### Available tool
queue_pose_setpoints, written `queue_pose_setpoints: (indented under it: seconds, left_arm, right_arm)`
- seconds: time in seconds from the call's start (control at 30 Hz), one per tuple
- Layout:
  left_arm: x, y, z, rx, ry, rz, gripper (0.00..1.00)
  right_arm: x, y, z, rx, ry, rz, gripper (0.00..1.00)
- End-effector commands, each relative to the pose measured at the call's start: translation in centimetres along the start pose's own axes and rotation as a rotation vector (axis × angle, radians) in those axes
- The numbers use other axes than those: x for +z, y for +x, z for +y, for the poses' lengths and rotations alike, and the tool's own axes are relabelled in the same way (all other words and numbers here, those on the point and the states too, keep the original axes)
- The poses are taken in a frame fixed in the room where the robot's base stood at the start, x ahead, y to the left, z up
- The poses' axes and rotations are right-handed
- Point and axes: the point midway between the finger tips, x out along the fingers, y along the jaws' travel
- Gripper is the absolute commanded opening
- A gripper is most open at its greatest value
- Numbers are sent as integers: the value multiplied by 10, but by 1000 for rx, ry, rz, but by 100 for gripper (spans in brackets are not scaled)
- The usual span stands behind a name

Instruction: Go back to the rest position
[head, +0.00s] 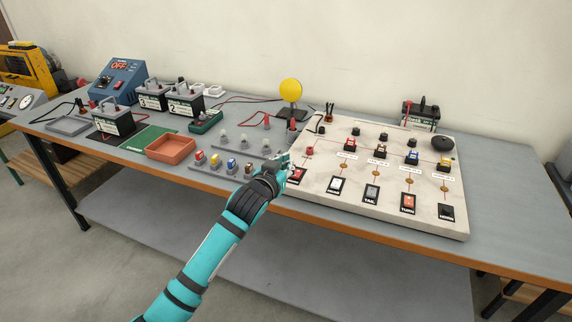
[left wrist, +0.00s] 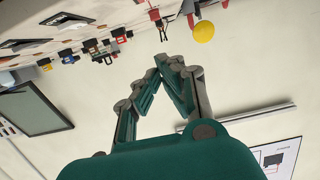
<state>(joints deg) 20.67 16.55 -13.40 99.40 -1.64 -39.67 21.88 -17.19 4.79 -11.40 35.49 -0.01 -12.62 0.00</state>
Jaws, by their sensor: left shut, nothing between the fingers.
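My left arm comes in from the bottom of the head view. My left gripper (head: 285,166) is at the front left corner of the white switch board (head: 330,192), close to the red-marked switch (head: 297,174). I cannot tell whether it touches the board. In the left wrist view the two fingers (left wrist: 171,64) meet at their tips, with nothing between them. The gripper hides part of the board's left edge. My right gripper is not in view.
The board with its switches and plugs covers the right of the workbench (head: 512,190). To the left are an orange tray (head: 171,149), a rack of small coloured parts (head: 232,164), batteries (head: 113,118) and a blue power unit (head: 119,80). A yellow disc (head: 291,92) stands behind.

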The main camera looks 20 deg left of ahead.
Motion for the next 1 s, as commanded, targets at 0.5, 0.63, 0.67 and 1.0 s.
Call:
queue_pose_setpoints:
  seconds: [0.5,0.63,0.67,1.0]
  left_arm:
    - [6,-3,1,0,1,-13,0]
    - [46,-26,8,-1,8,-107,0]
    - [61,-35,11,-1,12,-144,0]
    - [215,-203,32,20,73,-648,0]
  right_arm:
    - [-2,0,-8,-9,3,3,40]
    - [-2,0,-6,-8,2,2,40]
    - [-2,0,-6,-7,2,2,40]
    - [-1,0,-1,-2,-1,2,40]
